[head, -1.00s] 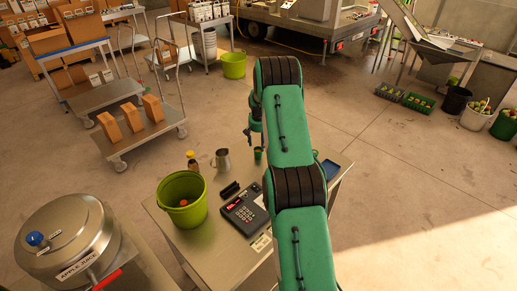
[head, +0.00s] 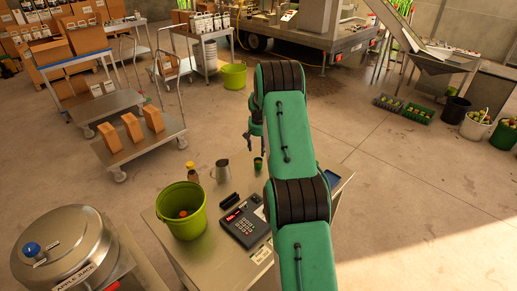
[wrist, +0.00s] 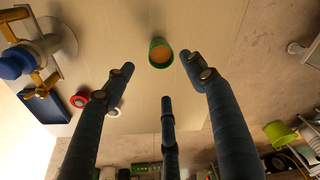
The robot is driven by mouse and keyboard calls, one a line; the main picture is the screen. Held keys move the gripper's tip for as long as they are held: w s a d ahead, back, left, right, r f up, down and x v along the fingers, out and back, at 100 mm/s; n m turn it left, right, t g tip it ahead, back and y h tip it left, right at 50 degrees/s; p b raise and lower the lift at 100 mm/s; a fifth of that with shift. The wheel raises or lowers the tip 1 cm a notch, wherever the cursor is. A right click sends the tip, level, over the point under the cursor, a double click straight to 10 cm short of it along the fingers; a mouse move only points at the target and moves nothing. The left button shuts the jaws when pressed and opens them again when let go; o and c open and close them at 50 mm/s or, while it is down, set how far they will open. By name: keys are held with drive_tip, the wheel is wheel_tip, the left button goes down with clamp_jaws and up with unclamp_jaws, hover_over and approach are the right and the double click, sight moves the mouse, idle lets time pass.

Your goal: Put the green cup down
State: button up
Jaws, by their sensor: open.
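The green cup (head: 258,163) stands upright on the table (head: 190,255), near its far edge. In the wrist view the green cup (wrist: 153,44) shows from above with orange-brown contents. My gripper (head: 255,142) hangs just beyond the cup in the head view, partly hidden by my arm. In the wrist view the fingers of my gripper (wrist: 160,80) are spread wide, with nothing between them. The cup is past the fingertips and appears clear of them.
A metal pitcher (head: 220,171), a small bottle (head: 192,172), a green bucket (head: 181,212) and a card terminal (head: 244,223) stand on the table left of the cup. A blue flat item (head: 332,178) lies to the right.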

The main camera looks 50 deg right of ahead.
drive_tip(key=a+r+n+t, duration=0.1)
drive_tip(key=a+r+n, duration=0.1)
drive_tip(key=a+r, duration=1.65)
drive_tip(key=s+a+r+n+t, duration=0.1)
drive_tip(key=s+a+r, duration=0.3)
drive_tip(key=a+r, duration=0.4)
drive_tip(key=s+a+r+n, duration=0.1)
drive_tip(key=s+a+r, duration=0.4)
drive_tip(key=a+r, duration=0.3)
drive_tip(key=s+a+r+n+t, duration=0.1)
drive_tip(key=s+a+r, duration=0.2)
drive_tip(key=s+a, duration=0.4)
drive_tip(key=s+a+r+n, duration=0.2)
drive_tip(key=s+a+r, duration=0.2)
drive_tip(key=s+a, duration=0.3)
drive_tip(key=s+a+f+n, duration=0.1)
drive_tip(key=s+a, duration=0.3)
drive_tip(key=s, duration=0.5)
drive_tip(key=s+a+f+n+t+y, duration=0.1)
drive_tip(key=s+a+f, duration=0.1)
drive_tip(key=s+a, duration=0.3)
drive_tip(key=s, duration=0.4)
drive_tip(key=shift+a+t, duration=0.25)
drive_tip(key=shift+t, duration=0.05)
drive_tip(key=shift+f, duration=0.1)
